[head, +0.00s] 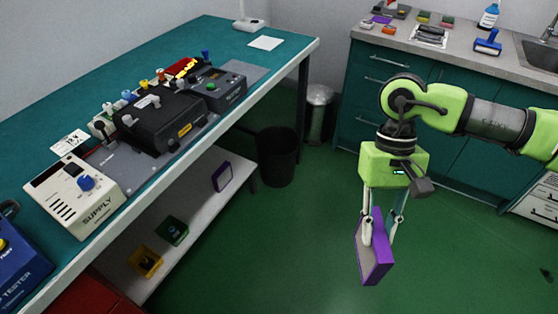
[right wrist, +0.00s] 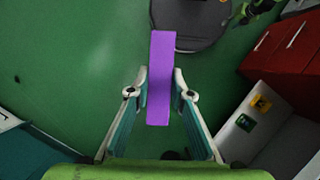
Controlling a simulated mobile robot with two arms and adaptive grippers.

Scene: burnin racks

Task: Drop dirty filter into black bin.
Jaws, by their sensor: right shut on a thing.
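The dirty filter, a flat purple-framed panel with a greyish face (head: 373,252), hangs upright from my right gripper (head: 383,222) in the head view. My right gripper is shut on it, one finger on each side, above the green floor. In the right wrist view the filter's purple edge (right wrist: 161,80) stands between the two fingers (right wrist: 160,88). The black bin (head: 279,158) stands on the floor by the end of the workbench, left of and beyond the gripper. The bin's inside is hard to make out. My left gripper is not in view.
The teal workbench (head: 285,38) carries test equipment, with a white lower shelf (head: 200,197) holding another purple-framed panel (head: 222,177). A metal pedal bin (head: 319,112) stands beside the black bin. Teal cabinets (head: 355,125) line the back. Green floor between is clear.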

